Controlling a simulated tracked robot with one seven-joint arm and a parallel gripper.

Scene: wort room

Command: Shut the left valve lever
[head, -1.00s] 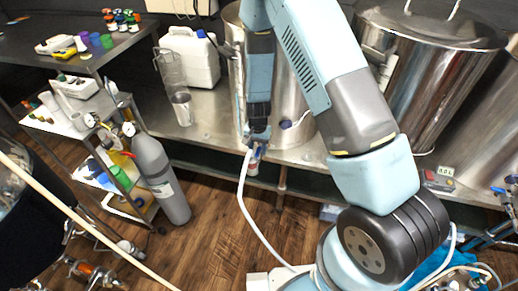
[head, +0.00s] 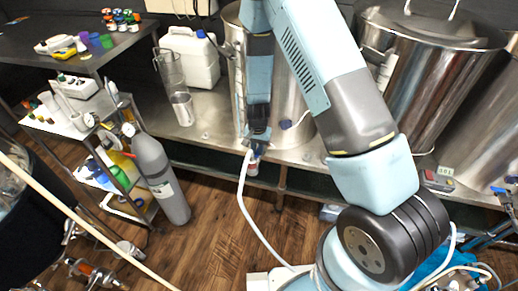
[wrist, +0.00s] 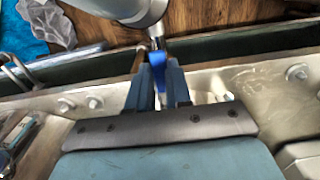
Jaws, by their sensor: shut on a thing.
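The blue valve lever (wrist: 157,59) is between the two fingers of my gripper (wrist: 158,78) in the wrist view, and the fingers are shut on it. In the head view my gripper (head: 257,138) is low at the front of the left steel kettle (head: 295,85), by the steel bench's front edge. A bit of blue shows just below the fingers there, beside a white hose that hangs toward the floor. The fingers hide much of the lever and valve, so its exact angle is hard to tell.
A second steel kettle (head: 425,70) stands to the right. A grey gas cylinder (head: 160,178) stands by a cart at the left. Wooden floor is open below.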

